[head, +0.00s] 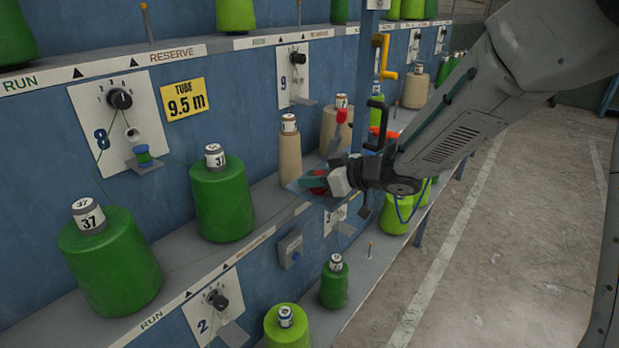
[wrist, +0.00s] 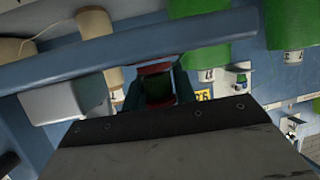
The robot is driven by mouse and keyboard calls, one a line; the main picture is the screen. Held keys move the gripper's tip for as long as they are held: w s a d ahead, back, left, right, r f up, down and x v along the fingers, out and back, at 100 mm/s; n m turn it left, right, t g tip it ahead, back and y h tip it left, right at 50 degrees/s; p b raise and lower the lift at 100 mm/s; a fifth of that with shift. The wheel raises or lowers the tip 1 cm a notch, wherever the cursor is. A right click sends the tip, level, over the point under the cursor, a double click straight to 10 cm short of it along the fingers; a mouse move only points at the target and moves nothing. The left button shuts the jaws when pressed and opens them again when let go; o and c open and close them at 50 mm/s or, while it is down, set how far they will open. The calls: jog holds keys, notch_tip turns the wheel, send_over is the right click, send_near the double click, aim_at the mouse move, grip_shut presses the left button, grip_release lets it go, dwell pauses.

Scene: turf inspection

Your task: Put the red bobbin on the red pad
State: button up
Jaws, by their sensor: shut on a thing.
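My gripper (head: 316,183) is near the middle of the head view, at the edge of the rack's shelf. Its teal fingers are shut on the red bobbin (head: 319,190), which shows only as small red parts between them. In the wrist view the bobbin (wrist: 157,101) shows red rims with a dark green middle between the fingers (wrist: 158,88). A bluish plate (head: 297,188) lies under or behind the gripper; I cannot tell whether they touch.
Tan cones (head: 289,160) stand just behind my gripper, near a small red piece (head: 341,117) and a blue post (head: 363,80). A large green cone (head: 221,203) stands to the left on the shelf. The floor (head: 490,240) at right is clear.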

jog(key=shift+f, duration=0.15)
jog(key=o, duration=0.9)
jog(key=shift+f, duration=0.1)
jog(key=shift+o, duration=0.2)
jog(key=shift+r, duration=0.2)
jog(key=v, duration=1.2)
